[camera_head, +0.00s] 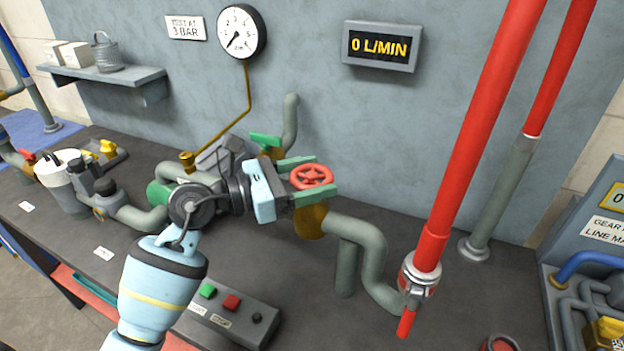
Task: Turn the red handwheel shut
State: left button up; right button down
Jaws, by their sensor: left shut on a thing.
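The red handwheel (312,176) sits on a brass valve body (311,221) on a grey pipe near the middle of the bench. My left arm comes in from the lower left. My left gripper (305,177) has its green fingers on opposite sides of the handwheel and is shut on it. The gripper body hides part of the valve and the pipe behind it. My right gripper does not show.
A pressure gauge (241,32) and a display (381,46) reading 0 L/MIN hang on the wall. A green lever (266,140) stands just behind the gripper. A thick red pipe (477,140) rises to the right. A button box (229,311) lies in front.

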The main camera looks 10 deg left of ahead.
pick_arm(q)
jog(key=m+g+h+b, duration=0.1)
jog(key=g, duration=0.1)
jog(key=m+g+h+b, duration=0.1)
jog(key=m+g+b, duration=0.1)
jog(key=g, duration=0.1)
jog(key=m+g+b, duration=0.2)
jog(key=shift+w+a+f+h, duration=0.1)
jog(key=shift+w+f+h, duration=0.15)
jog(key=shift+h, duration=0.15)
jog(key=m+g+b, duration=0.1)
jog(key=g, duration=0.1)
jog(key=shift+r+m+g+b, duration=0.1)
jog(key=shift+m+g+b, duration=0.2)
jog(key=shift+b, duration=0.1)
jog(key=shift+s+r+m+g+b, duration=0.15)
jog(key=shift+m+g+b, duration=0.7)
jog(key=shift+g, duration=0.65)
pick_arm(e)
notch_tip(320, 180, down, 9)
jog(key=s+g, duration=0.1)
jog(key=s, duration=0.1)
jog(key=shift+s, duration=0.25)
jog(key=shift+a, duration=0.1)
pick_arm(q)
jog(key=o, duration=1)
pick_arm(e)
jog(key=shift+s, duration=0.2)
